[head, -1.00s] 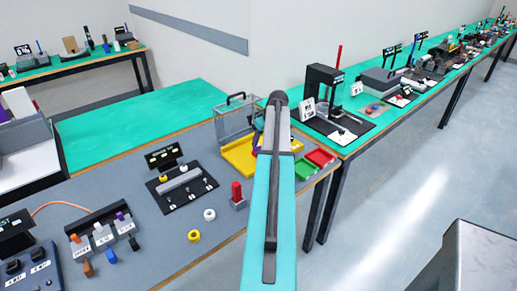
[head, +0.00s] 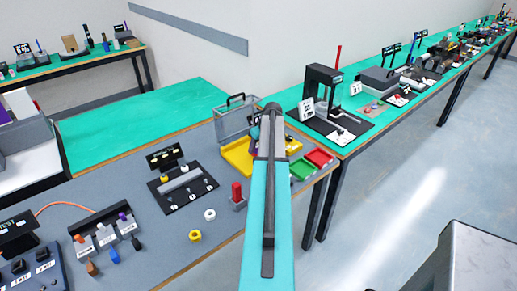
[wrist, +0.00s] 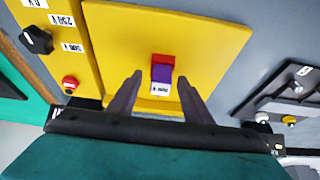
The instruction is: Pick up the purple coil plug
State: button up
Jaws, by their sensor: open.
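A small purple block with a red end and a white label, which looks like the purple coil plug (wrist: 161,73), stands on a yellow plate (wrist: 215,45) in the wrist view. My gripper (wrist: 159,79) is open, with one dark finger on each side of the plug and visible gaps between. I cannot tell how far above the plate the fingertips are. In the head view my arm hides the gripper and most of the yellow area (head: 238,157).
In the wrist view a yellow panel with a black knob (wrist: 37,40) and red button (wrist: 70,83) lies left, a dark fixture (wrist: 290,95) right. In the head view, red (head: 320,158) and green (head: 303,169) trays lie right of my arm. A plug rack (head: 98,218) stands left.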

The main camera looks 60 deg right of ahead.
jog(key=shift+c, duration=0.2)
grip_shut()
jog(key=shift+r, duration=0.15)
jog(key=shift+r+b, duration=0.6)
jog(key=shift+r, duration=0.1)
jog(key=shift+r+b, duration=0.45)
jog(key=shift+r, duration=0.4)
jog(key=s+d+b, duration=0.2)
jog(key=s, duration=0.5)
jog(key=s+d+r+b, duration=0.1)
jog(key=s+d+b, duration=0.1)
jog(key=s, duration=0.6)
jog(key=shift+s+r, duration=0.3)
